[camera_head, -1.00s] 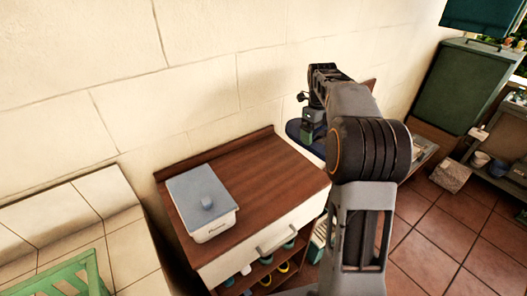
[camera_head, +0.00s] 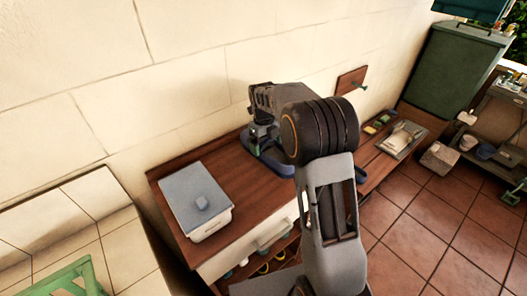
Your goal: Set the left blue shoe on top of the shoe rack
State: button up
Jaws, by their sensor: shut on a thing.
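The shoe rack (camera_head: 239,232) is a brown wooden cabinet with a white drawer front and an open shelf below. My gripper (camera_head: 262,142) points down over the back right part of its top. It is shut on a blue shoe (camera_head: 270,166), which is partly hidden by my gripper and arm. The shoe is at or just above the wooden top; I cannot tell whether it touches. Another blue thing (camera_head: 363,181), perhaps the other shoe, shows just right of my arm, partly hidden.
A white box with a grey lid (camera_head: 197,200) stands on the rack's left part. Several shoes sit on the shelf below. A low wooden bench with a tray (camera_head: 402,140) is to the right. A tiled counter (camera_head: 62,225) is at the left. The wall is close behind.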

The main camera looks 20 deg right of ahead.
aim_at(264, 152)
jog(key=shift+a+f, duration=0.35)
jog(key=shift+f, duration=0.1)
jog(key=shift+a+f, duration=0.2)
jog(key=shift+f, duration=1.5)
jog(key=shift+f, duration=0.1)
jog(key=o, duration=0.7)
